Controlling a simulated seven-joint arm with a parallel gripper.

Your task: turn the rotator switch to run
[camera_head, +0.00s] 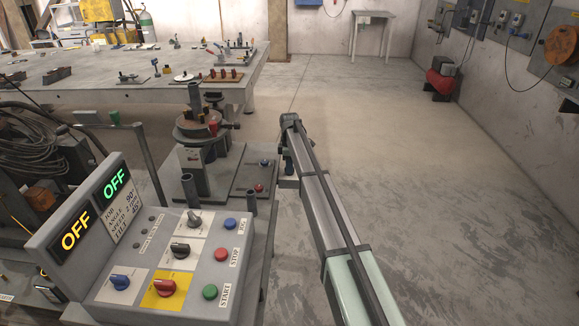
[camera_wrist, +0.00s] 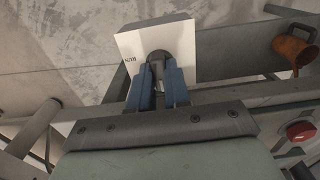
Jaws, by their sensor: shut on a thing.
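The rotator switch shows in the wrist view as a dark knob (camera_wrist: 159,57) on a white plate (camera_wrist: 178,38). The word RUN is printed upside down on the plate, left of the knob. My gripper (camera_wrist: 159,75) has its two blue fingers on either side of the knob and is shut on it. The fingers hide part of the knob, so its pointing direction cannot be told. In the head view my arm reaches to the right side of the positioner stand, and it hides the switch there.
A control panel (camera_head: 206,264) with knobs, coloured buttons and two OFF displays stands at the front left. The positioner (camera_head: 200,125) stands behind it. A red button (camera_wrist: 301,131) lies right of my gripper in the wrist view. Open floor (camera_head: 440,215) is at the right.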

